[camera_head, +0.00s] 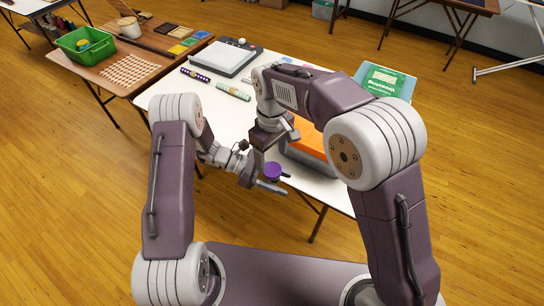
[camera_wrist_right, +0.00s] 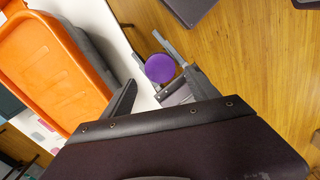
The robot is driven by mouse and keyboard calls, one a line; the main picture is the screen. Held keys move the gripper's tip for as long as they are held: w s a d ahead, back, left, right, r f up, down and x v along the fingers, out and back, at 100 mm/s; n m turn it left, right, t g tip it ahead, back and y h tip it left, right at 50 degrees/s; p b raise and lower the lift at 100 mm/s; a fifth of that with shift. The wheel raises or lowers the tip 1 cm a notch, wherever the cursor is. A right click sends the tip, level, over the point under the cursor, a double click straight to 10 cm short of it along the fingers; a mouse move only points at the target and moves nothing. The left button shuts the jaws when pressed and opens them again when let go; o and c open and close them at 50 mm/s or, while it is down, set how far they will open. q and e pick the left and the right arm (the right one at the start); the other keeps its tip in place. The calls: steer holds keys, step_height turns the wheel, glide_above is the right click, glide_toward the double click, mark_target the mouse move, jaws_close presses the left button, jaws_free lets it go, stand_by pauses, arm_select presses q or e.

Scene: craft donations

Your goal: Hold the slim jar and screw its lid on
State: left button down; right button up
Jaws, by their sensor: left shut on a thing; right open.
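The purple lid (camera_head: 272,169) shows as a round disc at the jaws of my left gripper (camera_head: 268,182), near the front edge of the white table. In the right wrist view the lid (camera_wrist_right: 160,68) is seen from above, between the fingers of my left gripper (camera_wrist_right: 170,67). The jar's body under it is mostly hidden, so I cannot tell how the lid sits on it. My left gripper is shut on the slim jar. My right gripper (camera_head: 266,143) is open and empty, above and apart from the lid.
A second table at left holds a green basket (camera_head: 85,45). Open floor lies at right.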

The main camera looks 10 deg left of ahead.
mark_target(272, 169)
step_height(272, 169, up, 3)
steer(key=n, duration=0.2)
steer(key=shift+f+n, duration=0.1)
steer(key=shift+n, duration=0.2)
steer(key=shift+f, duration=4.05)
steer(key=shift+c, duration=0.3)
steer(key=c, duration=1.4)
steer(key=m, duration=0.3)
steer(key=o, duration=1.5)
steer(key=shift+o, duration=0.2)
